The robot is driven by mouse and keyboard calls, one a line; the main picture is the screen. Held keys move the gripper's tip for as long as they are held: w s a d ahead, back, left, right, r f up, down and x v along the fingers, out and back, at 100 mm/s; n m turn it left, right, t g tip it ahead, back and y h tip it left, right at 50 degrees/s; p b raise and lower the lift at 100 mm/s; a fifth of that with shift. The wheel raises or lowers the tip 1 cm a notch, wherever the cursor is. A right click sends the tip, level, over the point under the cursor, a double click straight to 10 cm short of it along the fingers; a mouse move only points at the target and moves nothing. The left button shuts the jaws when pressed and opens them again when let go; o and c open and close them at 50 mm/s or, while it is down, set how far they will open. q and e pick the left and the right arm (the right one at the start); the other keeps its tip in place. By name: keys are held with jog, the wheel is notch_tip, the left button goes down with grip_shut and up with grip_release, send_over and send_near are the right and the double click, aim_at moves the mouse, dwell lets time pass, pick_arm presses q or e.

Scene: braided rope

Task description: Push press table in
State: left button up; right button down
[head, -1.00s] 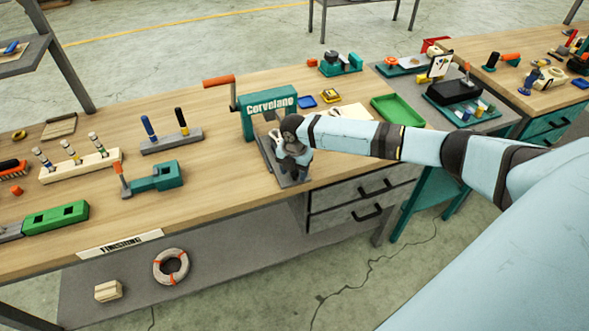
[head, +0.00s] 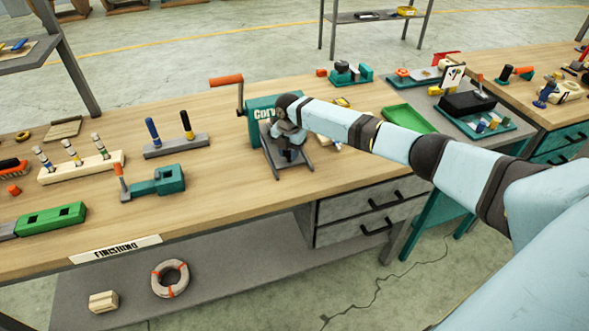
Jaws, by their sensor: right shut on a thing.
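The press is a teal block with white lettering (head: 256,108) and an orange-handled crank (head: 228,80), standing on the wooden workbench. Its grey sliding table (head: 272,160) sticks out at the front, toward the bench's front edge. My right gripper (head: 288,150) is over this table, close to the front of the teal block, and shut on a part of the press table. The gripper and wrist hide the middle of the table and part of the lettering, and the fingertips are hard to make out. My left gripper is not in view.
A green tray (head: 408,119) lies right of the press. A teal clamp-like tool (head: 155,184), a grey holder with two handles (head: 176,146) and a wooden rack (head: 82,168) stand to the left. Bare bench lies in front of the press. Grey drawers (head: 360,212) hang below.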

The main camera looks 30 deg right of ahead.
jog(key=shift+s, duration=0.15)
jog(key=c, duration=0.8)
grip_release()
jog(key=shift+c, duration=0.2)
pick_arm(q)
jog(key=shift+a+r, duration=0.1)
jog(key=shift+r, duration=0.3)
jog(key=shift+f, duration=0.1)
pick_arm(e)
jog(key=shift+r, duration=0.25)
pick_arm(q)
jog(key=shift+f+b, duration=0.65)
pick_arm(e)
notch_tip(320, 180, up, 13)
jog(key=shift+r, duration=0.2)
